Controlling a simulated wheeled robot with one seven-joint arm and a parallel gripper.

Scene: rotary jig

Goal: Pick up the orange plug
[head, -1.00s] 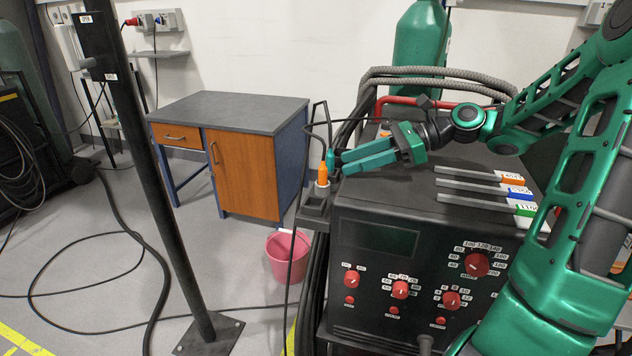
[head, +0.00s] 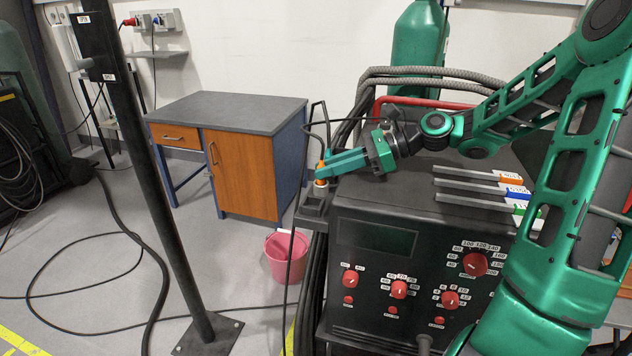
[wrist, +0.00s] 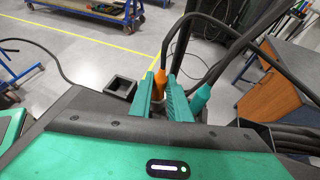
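The orange plug (head: 320,169) stands upright in a pale collar on a dark bracket at the left edge of the black machine. In the wrist view the plug (wrist: 160,78) is between my fingertips, with its cable rising behind. My gripper (head: 329,166) reaches in from the right, its green fingers on either side of the plug. Little gap shows between fingers and plug, so it looks shut on it. In the wrist view my gripper (wrist: 160,84) hides part of the collar. A teal plug (wrist: 200,98) stands just right of the fingers there; it is hidden in the head view.
Black cables (wrist: 225,50) loop close to the fingers. An empty square socket (wrist: 121,88) lies to their left in the wrist view. The machine's top carries labelled bars (head: 485,185). A desk (head: 235,115) and a pink bucket (head: 287,262) stand to the left.

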